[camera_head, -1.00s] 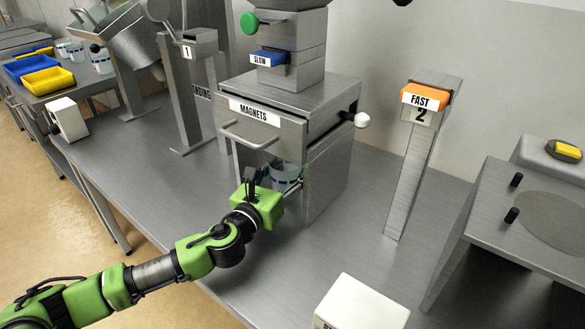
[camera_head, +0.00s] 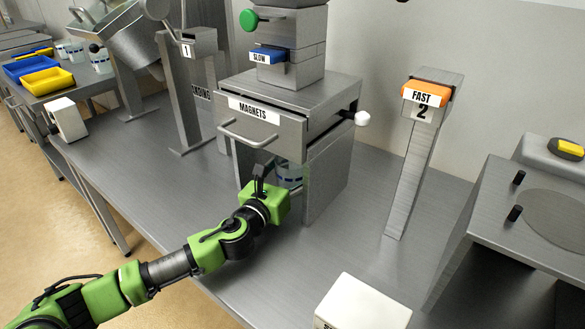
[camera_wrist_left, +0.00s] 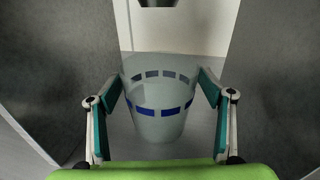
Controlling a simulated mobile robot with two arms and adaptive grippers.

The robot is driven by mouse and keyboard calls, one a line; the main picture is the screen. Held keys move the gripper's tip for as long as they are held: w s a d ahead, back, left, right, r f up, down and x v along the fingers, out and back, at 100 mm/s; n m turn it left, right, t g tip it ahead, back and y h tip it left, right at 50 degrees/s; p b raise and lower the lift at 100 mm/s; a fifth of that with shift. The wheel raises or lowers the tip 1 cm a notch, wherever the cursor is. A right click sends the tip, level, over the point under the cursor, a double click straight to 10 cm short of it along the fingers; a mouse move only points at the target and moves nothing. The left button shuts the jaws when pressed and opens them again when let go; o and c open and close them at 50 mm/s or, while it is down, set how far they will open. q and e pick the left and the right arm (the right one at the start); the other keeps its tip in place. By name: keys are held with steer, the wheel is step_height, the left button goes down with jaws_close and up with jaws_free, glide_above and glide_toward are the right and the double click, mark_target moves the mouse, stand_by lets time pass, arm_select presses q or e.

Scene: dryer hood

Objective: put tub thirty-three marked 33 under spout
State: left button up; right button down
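A clear tub with a blue dashed band (camera_head: 290,178) stands upright in the opening under the machine labelled MAGNETS. In the left wrist view the tub (camera_wrist_left: 160,120) sits between my left gripper's two fingers, one at each side. No number shows on it. The spout (camera_wrist_left: 157,3) shows as a dark piece at the top edge of that view, beyond the tub. My left gripper (camera_wrist_left: 162,88) reaches into the opening; its pads are very close to the tub's sides, and I cannot tell whether they press on it. My right gripper is not in view.
Grey machine walls stand close on both sides of the opening. A drawer with a handle (camera_head: 248,133) hangs above my left gripper. The post marked FAST 2 (camera_head: 412,160) and a white box (camera_head: 360,305) stand to the right. The bench between is clear.

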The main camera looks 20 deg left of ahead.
mark_target(285, 178)
arm_select(q)
steer(key=shift+r, duration=0.1)
steer(key=shift+s, duration=0.35)
steer(key=s, duration=0.5)
steer(key=shift+a, duration=0.4)
steer(key=s, duration=0.3)
steer(key=s+a, duration=0.1)
steer(key=s, duration=0.1)
steer(key=shift+s, duration=0.65)
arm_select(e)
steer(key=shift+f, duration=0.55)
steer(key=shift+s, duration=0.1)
